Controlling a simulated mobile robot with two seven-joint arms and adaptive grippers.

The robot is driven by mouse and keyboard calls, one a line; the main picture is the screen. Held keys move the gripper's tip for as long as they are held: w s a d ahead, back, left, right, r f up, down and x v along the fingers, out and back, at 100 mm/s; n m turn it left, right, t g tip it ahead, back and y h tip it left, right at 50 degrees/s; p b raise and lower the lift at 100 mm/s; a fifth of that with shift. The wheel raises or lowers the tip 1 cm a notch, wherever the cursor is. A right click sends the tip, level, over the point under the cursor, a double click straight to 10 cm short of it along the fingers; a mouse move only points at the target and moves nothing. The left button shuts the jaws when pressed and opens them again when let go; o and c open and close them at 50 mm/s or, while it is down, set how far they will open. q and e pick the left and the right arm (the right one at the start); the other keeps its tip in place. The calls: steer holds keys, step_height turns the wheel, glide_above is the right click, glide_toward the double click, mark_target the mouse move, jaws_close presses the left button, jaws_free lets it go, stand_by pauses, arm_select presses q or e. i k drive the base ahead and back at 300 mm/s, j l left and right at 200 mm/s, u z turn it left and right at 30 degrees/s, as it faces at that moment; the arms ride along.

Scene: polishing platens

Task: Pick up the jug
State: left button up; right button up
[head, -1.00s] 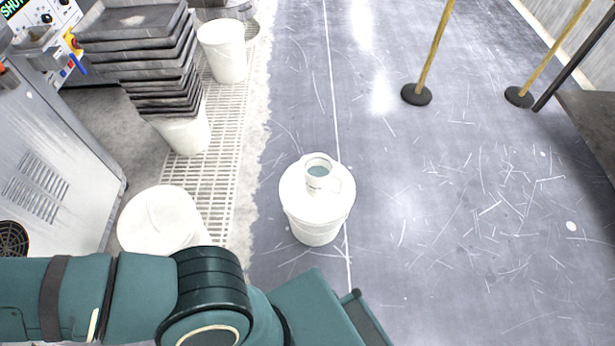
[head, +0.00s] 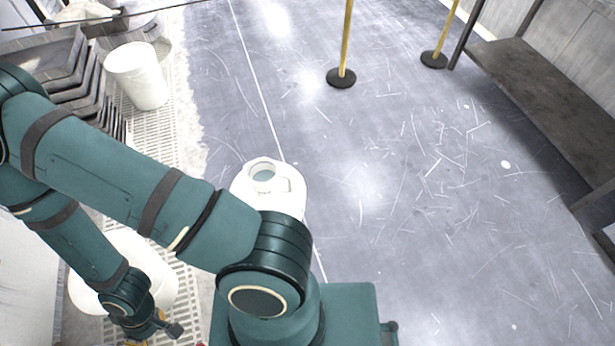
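The white jug (head: 263,186) stands upright on the lid of a white bucket (head: 297,205) in the middle of the head view. Its open mouth faces up and looks grey-blue inside, and its handle is on the right. My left arm passes in front and hides most of the bucket. My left gripper (head: 167,329) is low at the left, in front of another white bucket, well apart from the jug. It is small and partly cut off by the bottom edge, so its opening does not show. My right gripper is out of view.
A white bucket (head: 139,77) stands on the grating at the upper left beside stacked dark trays (head: 50,60). Another white bucket (head: 95,262) is behind my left forearm. Yellow posts (head: 347,40) and a dark bench (head: 550,95) are at the right. The scratched grey floor right of the jug is clear.

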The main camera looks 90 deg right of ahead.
mark_target(263, 173)
steer(key=z, duration=2.55)
steer(key=u, duration=2.75)
steer(key=z, duration=2.75)
